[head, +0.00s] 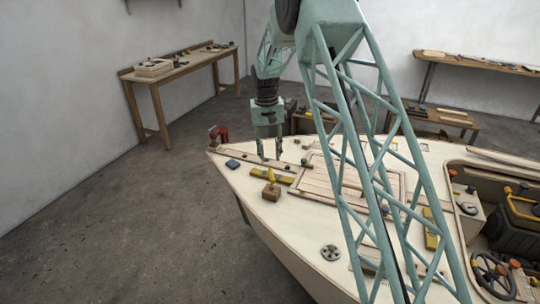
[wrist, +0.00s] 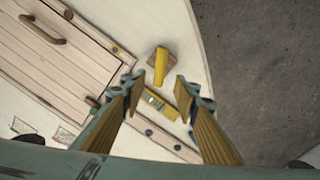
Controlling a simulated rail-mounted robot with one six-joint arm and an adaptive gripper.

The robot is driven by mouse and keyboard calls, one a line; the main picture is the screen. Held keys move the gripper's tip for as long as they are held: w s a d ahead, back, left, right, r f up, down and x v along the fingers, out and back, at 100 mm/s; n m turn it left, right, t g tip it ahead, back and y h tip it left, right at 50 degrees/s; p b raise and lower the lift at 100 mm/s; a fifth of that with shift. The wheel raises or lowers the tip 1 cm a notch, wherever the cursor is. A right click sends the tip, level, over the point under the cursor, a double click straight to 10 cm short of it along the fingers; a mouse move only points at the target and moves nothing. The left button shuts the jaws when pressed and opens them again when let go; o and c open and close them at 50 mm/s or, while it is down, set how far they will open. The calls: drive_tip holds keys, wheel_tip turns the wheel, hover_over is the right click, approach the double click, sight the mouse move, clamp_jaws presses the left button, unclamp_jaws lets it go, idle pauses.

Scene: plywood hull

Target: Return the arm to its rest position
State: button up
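My gripper (head: 270,157) points down over the foredeck of the pale plywood hull (head: 310,225). It also shows in the wrist view (wrist: 159,92), with its two fingers spread apart and nothing between their tips. Beyond the fingertips on the deck are a yellow level (wrist: 163,103) and a brown wooden block (wrist: 152,60) with a yellow piece on top. My arm reaches over the deck from the right and hides part of the hull in the head view.
A planked hatch (head: 325,178) with a handle lies on the deck beside the gripper. A red tool (head: 219,133) stands at the bow tip. Small loose parts and a round grey handwheel (head: 331,252) lie on deck. A workbench (head: 187,68) stands at the left wall. The floor at left is clear.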

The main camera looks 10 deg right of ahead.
idle(0.3)
drive_tip(key=s+r+b, duration=0.2)
drive_tip(key=s+r, duration=1)
drive_tip(key=r, duration=0.5)
drive_tip(key=s+r+t+b, duration=0.1)
drive_tip(key=s+r, duration=0.5)
drive_tip(key=s, duration=0.3)
drive_tip(key=s+r+t, duration=0.1)
drive_tip(key=s+r, duration=0.4)
drive_tip(key=s, duration=0.4)
drive_tip(key=s+f+n+t+b, duration=0.1)
drive_tip(key=s+f+t+b, duration=0.1)
drive_tip(key=s, duration=3.4)
drive_tip(key=shift+s+d+y+b, duration=0.25)
drive_tip(key=shift+d+y+b, duration=0.05)
drive_tip(key=shift+b, duration=0.15)
